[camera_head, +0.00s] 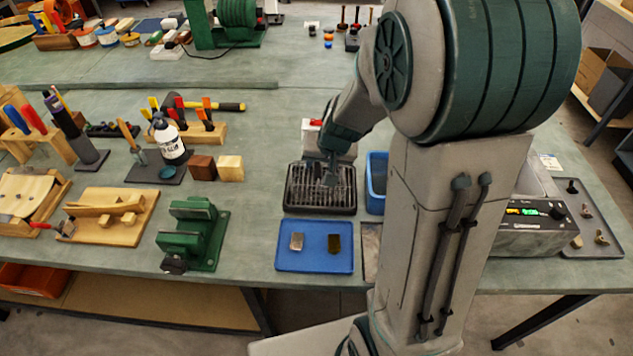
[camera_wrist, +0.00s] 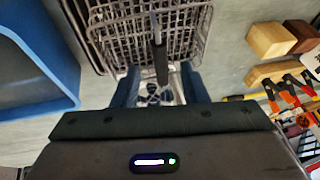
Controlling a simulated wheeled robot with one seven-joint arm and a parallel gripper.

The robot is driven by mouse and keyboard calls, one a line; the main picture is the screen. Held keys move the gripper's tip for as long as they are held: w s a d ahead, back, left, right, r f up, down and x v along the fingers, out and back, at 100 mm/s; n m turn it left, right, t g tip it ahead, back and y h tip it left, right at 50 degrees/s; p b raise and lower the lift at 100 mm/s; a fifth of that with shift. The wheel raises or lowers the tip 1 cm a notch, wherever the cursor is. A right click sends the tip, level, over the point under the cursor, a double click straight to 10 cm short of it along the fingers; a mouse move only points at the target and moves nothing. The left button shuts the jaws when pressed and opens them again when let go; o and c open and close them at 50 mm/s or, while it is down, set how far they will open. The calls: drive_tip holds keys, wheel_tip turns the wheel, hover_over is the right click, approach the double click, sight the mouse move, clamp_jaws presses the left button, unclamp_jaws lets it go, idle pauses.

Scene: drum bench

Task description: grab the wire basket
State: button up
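The wire basket (camera_head: 297,199) is a dark, shallow rectangular mesh basket on the green bench in the head view. In the wrist view the basket (camera_wrist: 190,47) fills the upper middle, with a dark handle bar crossing it. My gripper (camera_head: 331,178) hangs over the basket, pointing down. In the wrist view its two blue-grey fingers stand apart, so my gripper (camera_wrist: 160,80) is open, with the end of the handle bar appearing between them. I cannot tell whether the fingers touch the bar. Small metallic bits show between the fingers.
A blue bin (camera_head: 376,169) stands close right of the basket. A blue tray (camera_head: 315,266) with two small blocks lies in front. A green vise (camera_head: 196,235), wooden blocks (camera_head: 230,168) and a white bottle (camera_head: 169,140) stand to the left.

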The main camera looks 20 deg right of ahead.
sight(318, 167)
drive_tip(key=shift+b+x, duration=0.35)
drive_tip(key=shift+x, duration=2.3)
drive_tip(key=shift+a, duration=0.1)
drive_tip(key=shift+s, duration=0.1)
clamp_jaws()
